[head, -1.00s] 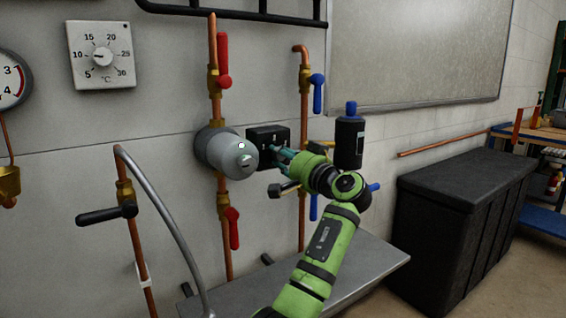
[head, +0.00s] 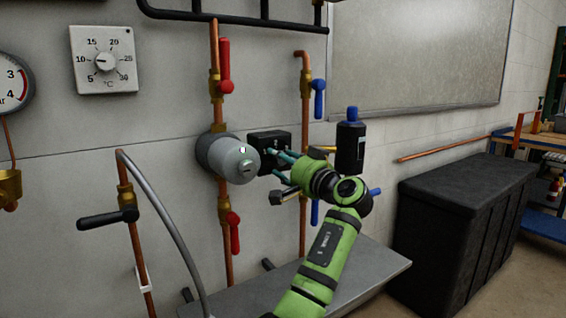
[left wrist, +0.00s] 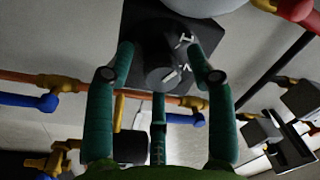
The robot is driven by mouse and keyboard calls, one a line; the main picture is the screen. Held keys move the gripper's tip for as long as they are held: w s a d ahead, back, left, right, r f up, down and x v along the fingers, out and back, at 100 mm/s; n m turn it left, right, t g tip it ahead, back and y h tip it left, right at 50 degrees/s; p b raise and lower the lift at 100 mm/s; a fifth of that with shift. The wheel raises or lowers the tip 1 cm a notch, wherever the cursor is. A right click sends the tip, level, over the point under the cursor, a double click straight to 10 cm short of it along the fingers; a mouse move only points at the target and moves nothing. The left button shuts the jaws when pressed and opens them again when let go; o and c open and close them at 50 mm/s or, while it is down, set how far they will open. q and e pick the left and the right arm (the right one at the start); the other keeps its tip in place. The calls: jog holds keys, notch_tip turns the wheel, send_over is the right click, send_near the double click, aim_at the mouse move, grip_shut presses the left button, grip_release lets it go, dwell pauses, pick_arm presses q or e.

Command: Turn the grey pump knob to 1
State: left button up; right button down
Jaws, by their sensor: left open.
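The grey pump (head: 228,157) sits on the vertical copper pipe in the head view, with a black box (head: 262,138) to its right. In the left wrist view, a dark grey round knob (left wrist: 160,72) with white marks sits on the black box (left wrist: 136,28), between and beyond my fingertips. I cannot read which mark it points to. My left gripper (head: 277,167) is in front of the box, its teal fingers spread; it also shows in the left wrist view (left wrist: 161,48). It is open and holds nothing. Fingers partly hide the knob in the head view. My right gripper is out of view.
Red valve levers (head: 225,65) and blue valve levers (head: 318,98) stick out on the pipes around the pump. A dark bottle (head: 350,147) is right of my gripper. A grey shelf (head: 375,262) lies below, and a black chest (head: 455,235) stands right.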

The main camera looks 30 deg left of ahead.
pick_arm(q)
jog(key=v, duration=1.2)
